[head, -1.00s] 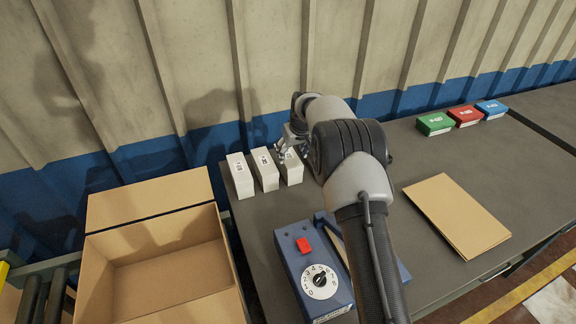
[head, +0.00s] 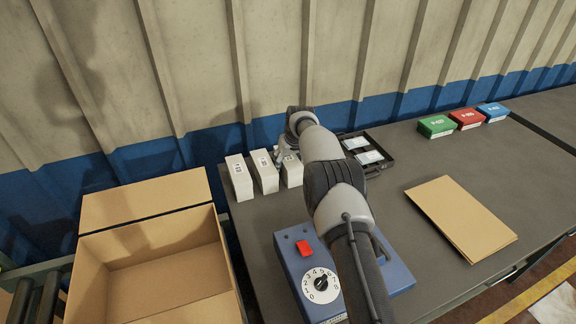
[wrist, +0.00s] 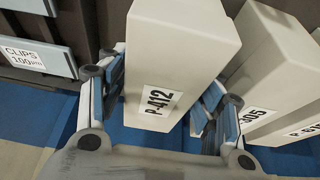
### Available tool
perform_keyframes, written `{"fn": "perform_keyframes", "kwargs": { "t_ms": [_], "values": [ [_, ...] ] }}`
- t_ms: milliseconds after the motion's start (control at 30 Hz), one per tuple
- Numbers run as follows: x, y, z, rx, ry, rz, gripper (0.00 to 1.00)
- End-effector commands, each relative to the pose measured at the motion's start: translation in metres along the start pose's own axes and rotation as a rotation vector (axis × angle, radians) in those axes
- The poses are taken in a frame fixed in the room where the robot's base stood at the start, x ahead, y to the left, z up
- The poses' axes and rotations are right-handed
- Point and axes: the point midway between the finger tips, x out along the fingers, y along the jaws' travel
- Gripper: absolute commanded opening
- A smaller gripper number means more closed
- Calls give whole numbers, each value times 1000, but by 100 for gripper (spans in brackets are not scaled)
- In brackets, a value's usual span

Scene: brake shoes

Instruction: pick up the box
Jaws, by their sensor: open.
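Three white boxes stand upright in a row at the back left of the table in the head view. The rightmost white box (head: 292,171) has my gripper (head: 284,152) at its top, partly covering it. In the wrist view this box (wrist: 172,45) shows the label P-412. My gripper (wrist: 165,92) is open there, with one finger on each side of the box. I cannot tell whether the fingers touch it. The neighbouring white box (wrist: 272,65), its label partly hidden and ending in 05, stands close beside the right finger.
A black tray (head: 378,171) with labelled packs lies right of the boxes. An open cardboard carton (head: 150,205) stands at left. A blue device with a dial (head: 318,282) and flat cardboard (head: 460,215) lie in front. Green (head: 436,126), red (head: 467,119) and blue (head: 492,112) boxes sit at back right.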

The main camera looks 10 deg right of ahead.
Motion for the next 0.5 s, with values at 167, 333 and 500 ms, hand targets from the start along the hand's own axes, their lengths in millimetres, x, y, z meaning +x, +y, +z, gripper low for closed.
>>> {"fn": "perform_keyframes", "kwargs": {
  "t_ms": [167,333,500],
  "values": [
    [0,0,0,0,0,0,55],
    [0,0,0,0,0,0,43],
    [0,0,0,0,0,0,32]
  ]
}}
